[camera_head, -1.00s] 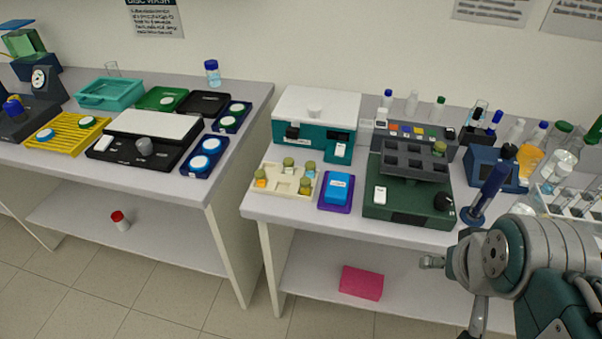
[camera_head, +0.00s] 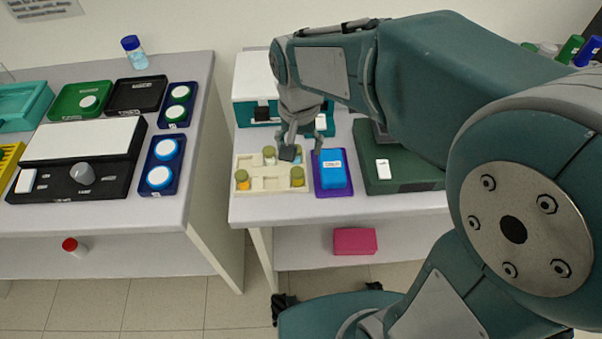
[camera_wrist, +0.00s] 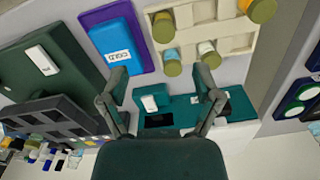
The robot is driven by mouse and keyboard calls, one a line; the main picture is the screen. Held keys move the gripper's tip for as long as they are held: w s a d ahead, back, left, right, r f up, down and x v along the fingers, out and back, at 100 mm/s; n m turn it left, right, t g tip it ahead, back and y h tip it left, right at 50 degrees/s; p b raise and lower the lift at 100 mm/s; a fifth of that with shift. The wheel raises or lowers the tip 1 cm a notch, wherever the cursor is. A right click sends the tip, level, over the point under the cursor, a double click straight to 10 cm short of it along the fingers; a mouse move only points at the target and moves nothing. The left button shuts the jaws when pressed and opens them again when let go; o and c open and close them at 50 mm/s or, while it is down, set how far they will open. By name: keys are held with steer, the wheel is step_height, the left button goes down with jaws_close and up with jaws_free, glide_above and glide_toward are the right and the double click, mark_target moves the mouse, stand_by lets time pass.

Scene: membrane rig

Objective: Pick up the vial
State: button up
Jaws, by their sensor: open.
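Several small olive-capped vials stand in a cream rack (camera_head: 270,186). In the head view I see an orange vial (camera_head: 242,180) at front left, a pale vial (camera_head: 269,155) at the back and another vial (camera_head: 297,176) at front right. My gripper (camera_head: 302,150) is open above the rack's back right corner and partly hides a light-blue vial there. In the wrist view, my gripper (camera_wrist: 162,78) has its fingers spread. The light-blue vial (camera_wrist: 172,64) appears between the fingertips, and a white vial (camera_wrist: 208,50) is by the right one. No vial is held.
A blue block on a purple tray (camera_head: 320,188) sits right of the rack. A teal, white-lidded machine (camera_head: 245,85) stands behind it, and a dark green device (camera_head: 400,178) is further right. A gap separates this bench from the left bench (camera_head: 205,150).

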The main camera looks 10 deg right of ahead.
mark_target(297, 171)
steer(key=f, duration=0.1)
steer(key=a+f, duration=0.1)
steer(key=f, duration=0.2)
steer(key=shift+a+f, duration=0.1)
steer(key=shift+a, duration=0.3)
steer(key=f, duration=0.1)
steer(key=d+f, duration=0.1)
steer(key=f, duration=0.2)
steer(key=shift+d+f, duration=0.25)
steer(key=shift+d, duration=0.05)
steer(key=shift+a, duration=0.35)
steer(key=c, duration=1)
steer(key=shift+d, duration=0.2)
steer(key=shift+c, duration=0.3)
